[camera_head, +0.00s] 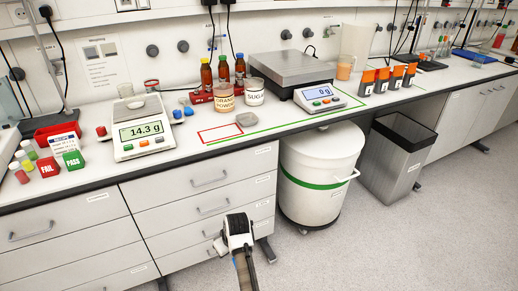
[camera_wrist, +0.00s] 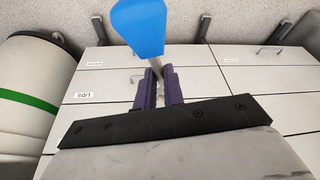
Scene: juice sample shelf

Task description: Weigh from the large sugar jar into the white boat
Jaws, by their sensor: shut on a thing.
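My gripper (camera_head: 240,232) is low in front of the drawers, below the bench top. In the wrist view its purple fingers (camera_wrist: 160,90) are shut on the thin metal shaft of a blue-ended tool (camera_wrist: 138,28). I cannot tell whether the blue end is a handle or a scoop. A jar labelled SUGAR (camera_head: 254,98), with white contents, stands on the bench beside an orange powder jar (camera_head: 225,106). The balance (camera_head: 145,140) on the left reads 14.3 g. A small pale item, perhaps the white boat (camera_head: 136,105), sits on its pan; its shape is unclear.
A larger scale (camera_head: 322,101) reading 0 g stands right of the jars. Dark bottles (camera_head: 206,74) stand behind them. A grey disc (camera_head: 246,119) lies near a red outline. A white bin (camera_head: 318,170) with a green band and a grey waste bin (camera_head: 398,157) stand on the floor.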

